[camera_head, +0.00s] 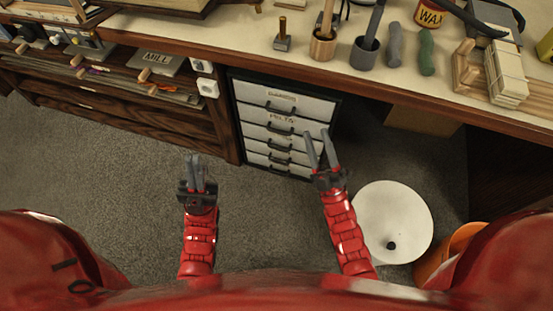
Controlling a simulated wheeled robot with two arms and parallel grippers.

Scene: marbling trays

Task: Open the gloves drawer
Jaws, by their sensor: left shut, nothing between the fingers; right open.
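A white drawer unit (285,97) in a dark frame stands under the bench, with several drawers stacked in it. Each drawer front has a dark handle, and all the fronts look shut. The upper drawers carry small labels (282,117), too small to read surely; I cannot tell which drawer is the gloves drawer. My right gripper (317,134) is open and empty, in front of the unit's right side, and hides part of the lower fronts. My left gripper (196,160) is shut and empty, over the carpet left of and below the unit.
The bench top (240,32) runs above, with a wax tin (430,14) and tool holders. Dark wooden shelves (130,116) stand left of the unit. A white round disc (393,222) and an orange bucket (433,266) are at lower right. The carpet (110,170) at left is clear.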

